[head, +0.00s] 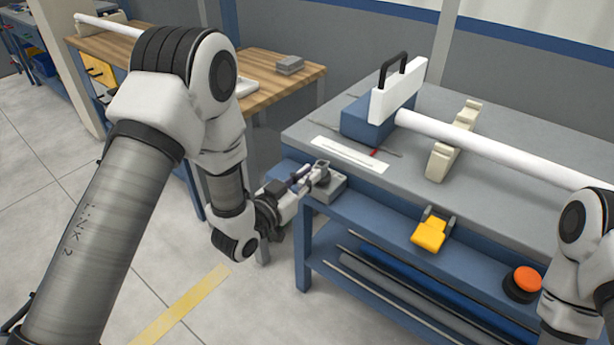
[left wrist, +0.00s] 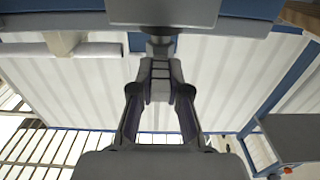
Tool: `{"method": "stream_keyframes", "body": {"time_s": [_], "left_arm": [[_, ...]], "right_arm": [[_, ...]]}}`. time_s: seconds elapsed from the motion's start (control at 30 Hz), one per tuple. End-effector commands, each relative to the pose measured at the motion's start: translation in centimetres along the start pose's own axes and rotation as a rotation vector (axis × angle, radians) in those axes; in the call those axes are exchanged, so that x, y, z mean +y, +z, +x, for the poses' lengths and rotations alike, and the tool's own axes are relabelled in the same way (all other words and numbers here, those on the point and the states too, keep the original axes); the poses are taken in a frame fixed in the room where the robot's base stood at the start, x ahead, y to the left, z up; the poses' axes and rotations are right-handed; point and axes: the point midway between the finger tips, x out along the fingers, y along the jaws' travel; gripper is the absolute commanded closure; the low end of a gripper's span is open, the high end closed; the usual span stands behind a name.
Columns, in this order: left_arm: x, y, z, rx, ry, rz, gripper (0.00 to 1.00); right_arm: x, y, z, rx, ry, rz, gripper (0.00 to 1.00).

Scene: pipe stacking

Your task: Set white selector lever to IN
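A small grey fixture (head: 330,187) sticks out from the left front corner of the grey-topped workbench (head: 400,195). A short grey upright piece stands on it. My left gripper (head: 312,178) is right at this fixture, coming from the left. In the left wrist view its two dark fingers (left wrist: 160,82) are drawn together, close under a short grey cylinder (left wrist: 160,46) below a grey block (left wrist: 162,12). I cannot tell whether they touch it. I cannot make out the white selector lever or its IN marking. My right gripper is outside the view.
On the bench lie a blue block with a black-handled white plate (head: 398,90), a long white pipe (head: 500,152) and a beige support (head: 455,142). A yellow pedal-like part (head: 429,233) and an orange button (head: 526,279) are at the front. Floor lies open left of the bench.

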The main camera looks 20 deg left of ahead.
Motion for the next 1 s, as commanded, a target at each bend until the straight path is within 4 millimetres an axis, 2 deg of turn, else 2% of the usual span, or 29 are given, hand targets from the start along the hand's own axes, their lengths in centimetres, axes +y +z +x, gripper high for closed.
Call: {"method": "stream_keyframes", "body": {"time_s": [0.27,0.47,1.0], "left_arm": [[-0.2,0.0,0.0,0.002,0.024,-0.001,1.0],[-0.8,-0.1,0.0,0.003,0.105,-0.002,1.0],[-2.9,0.0,0.8,0.002,0.516,0.005,1.0]], "right_arm": [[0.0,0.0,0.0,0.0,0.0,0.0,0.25],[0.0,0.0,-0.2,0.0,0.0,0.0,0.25],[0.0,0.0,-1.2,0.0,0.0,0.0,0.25]]}}
